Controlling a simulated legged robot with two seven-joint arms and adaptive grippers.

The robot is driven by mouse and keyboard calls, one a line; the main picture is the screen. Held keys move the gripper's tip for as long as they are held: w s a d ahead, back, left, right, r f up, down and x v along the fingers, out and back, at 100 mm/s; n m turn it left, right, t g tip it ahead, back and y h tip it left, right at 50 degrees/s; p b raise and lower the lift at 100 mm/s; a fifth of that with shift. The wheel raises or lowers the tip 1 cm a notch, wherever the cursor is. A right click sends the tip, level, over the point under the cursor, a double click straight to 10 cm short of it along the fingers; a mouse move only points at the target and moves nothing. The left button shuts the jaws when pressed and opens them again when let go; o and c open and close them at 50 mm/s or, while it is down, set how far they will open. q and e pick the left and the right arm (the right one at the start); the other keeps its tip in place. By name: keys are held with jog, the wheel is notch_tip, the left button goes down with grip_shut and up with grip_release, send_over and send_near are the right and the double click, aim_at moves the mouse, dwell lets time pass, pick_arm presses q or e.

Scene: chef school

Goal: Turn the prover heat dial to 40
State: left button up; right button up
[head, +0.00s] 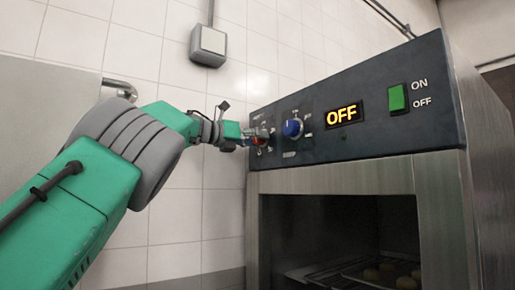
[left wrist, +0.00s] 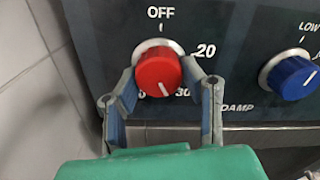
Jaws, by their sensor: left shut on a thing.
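The red heat dial (left wrist: 158,72) sits on the prover's dark control panel (head: 375,100). In the left wrist view OFF is printed above it, 20 and 30 at its right and lower right, and a partly hidden number ending in 0 at its lower left. The dial's white line points down and slightly right, near the 30 side. My left gripper (left wrist: 160,88) is shut on the dial, one finger on each side. In the head view my left gripper (head: 255,134) reaches the panel's left end and mostly covers the dial. My right gripper is not in view.
A blue dial (head: 292,128) is close to the right of the red one. An amber display (head: 343,114) reads OFF, with a green switch (head: 397,98) beside it. Below is the prover's dark opening with a rack (head: 345,273). A tiled wall stands behind.

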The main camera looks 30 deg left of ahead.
pick_arm(q)
jog(key=m+b, duration=0.1)
jog(key=m, duration=0.1)
jog(key=f+m+b, duration=0.1)
jog(key=m, duration=0.2)
jog(key=shift+w+a+m+b, duration=0.15)
jog(key=shift+m+b, duration=0.15)
jog(key=shift+b, duration=0.1)
jog(key=shift+a+r+m+b, duration=0.15)
jog(key=shift+m+b, duration=0.35)
jog(key=shift+m, duration=0.7)
jog(key=shift+r+m+b, duration=0.15)
jog(key=shift+m+b, duration=0.25)
jog(key=shift+m, duration=1.1)
jog(key=o, duration=1.1)
jog(key=shift+o, duration=0.2)
jog(key=shift+w, duration=0.15)
jog(key=shift+r, duration=0.1)
